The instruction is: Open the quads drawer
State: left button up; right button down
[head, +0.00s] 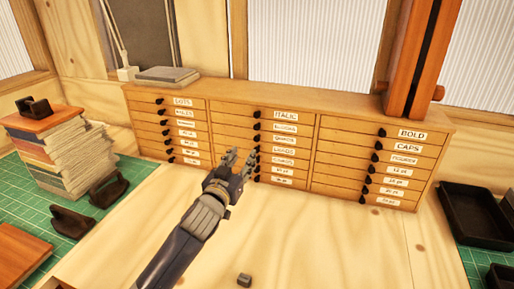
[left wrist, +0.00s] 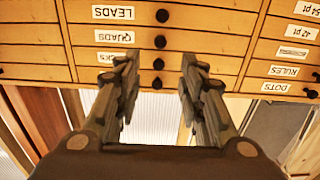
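The quads drawer (head: 283,139) is in the middle column of the wooden drawer cabinet (head: 225,92), third from the top. Its front looks flush with its neighbours. The left wrist view shows the cabinet upside down, with the QUADS label (left wrist: 115,37) and its dark round knob (left wrist: 160,41). My left gripper (head: 238,156) is open in front of the middle column. In the left wrist view its fingertips (left wrist: 160,61) are spread to either side of the knob column, just past the quads knob, with the blocks knob (left wrist: 158,64) showing between them. Nothing is held. My right gripper is not in view.
The leads drawer (head: 283,150) lies directly below. A stack of papers or books (head: 75,160) and dark tools (head: 108,188) are at the left. Black trays (head: 472,215) are at the right. A small dark block (head: 244,280) lies on the otherwise clear middle tabletop.

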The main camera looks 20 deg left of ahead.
aim_at(256, 139)
pick_arm(q)
jog(key=w, duration=0.3)
jog(key=w+p, duration=0.1)
jog(key=w, duration=0.2)
jog(key=w+p, duration=0.1)
jog(key=w, duration=0.1)
jog(key=shift+w+d+f, duration=0.15)
jog(key=shift+w+f, duration=0.1)
jog(key=shift+w, duration=1.1)
jog(key=shift+w+f, duration=0.1)
jog(key=shift+w, duration=0.2)
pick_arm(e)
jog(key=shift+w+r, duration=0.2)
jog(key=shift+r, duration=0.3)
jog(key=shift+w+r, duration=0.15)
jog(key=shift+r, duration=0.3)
pick_arm(q)
grip_shut()
